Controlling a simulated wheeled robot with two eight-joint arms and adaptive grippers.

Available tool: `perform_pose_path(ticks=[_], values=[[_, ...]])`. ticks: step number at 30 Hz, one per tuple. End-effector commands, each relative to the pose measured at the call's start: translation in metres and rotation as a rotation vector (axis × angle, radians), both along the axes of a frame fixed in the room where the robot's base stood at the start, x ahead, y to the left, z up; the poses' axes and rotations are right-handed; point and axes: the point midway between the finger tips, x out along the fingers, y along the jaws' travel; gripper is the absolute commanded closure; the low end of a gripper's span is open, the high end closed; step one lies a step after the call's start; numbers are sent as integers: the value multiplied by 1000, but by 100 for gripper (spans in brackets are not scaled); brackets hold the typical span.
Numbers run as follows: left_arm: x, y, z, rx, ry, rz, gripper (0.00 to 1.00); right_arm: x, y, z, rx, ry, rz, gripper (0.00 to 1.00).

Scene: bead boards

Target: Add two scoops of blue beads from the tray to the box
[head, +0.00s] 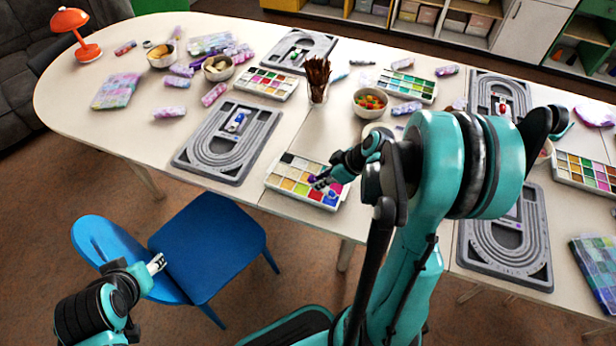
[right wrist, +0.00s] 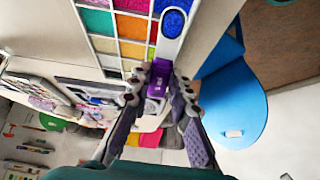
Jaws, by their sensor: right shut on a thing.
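The bead tray (head: 272,181) is white with several coloured compartments and lies at the table's near edge. Its blue beads (head: 331,198) are in the near right corner; they also show at the top of the right wrist view (right wrist: 173,22). My right gripper (head: 322,182) is over the tray's right part. In the right wrist view it is shut on a purple piece (right wrist: 158,80), seemingly a scoop's handle; I cannot tell whether it holds beads. My left gripper (head: 157,263) is in front of the blue chair, away from the table; its opening is unclear. I cannot identify the box for certain.
A grey bead board (head: 188,157) with a small blue-and-white item (head: 237,121) lies left of the tray. A brush cup (head: 317,88) and a bowl of colourful pieces (head: 370,102) stand behind. A blue chair (head: 207,245) is below the table edge. Another board (head: 470,245) lies right.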

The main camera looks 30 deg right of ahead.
Motion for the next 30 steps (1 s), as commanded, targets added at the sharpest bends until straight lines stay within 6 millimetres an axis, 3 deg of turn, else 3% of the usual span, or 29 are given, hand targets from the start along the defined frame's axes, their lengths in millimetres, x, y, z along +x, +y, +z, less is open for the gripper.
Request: perform_pose_path(ticks=[1, 3, 9, 30], values=[[0, 0, -14, 0, 0, 0, 53, 0, 0, -16, 0, 0, 6, 98], [0, 0, -20, 0, 0, 0, 53, -1, -1, -25, -1, -1, 12, 98], [0, 0, -29, 0, 0, 0, 53, -2, -1, -37, -1, -1, 17, 98], [0, 0, 7, 0, 0, 0, 53, 6, 6, -5, -24, 31, 23, 98]])
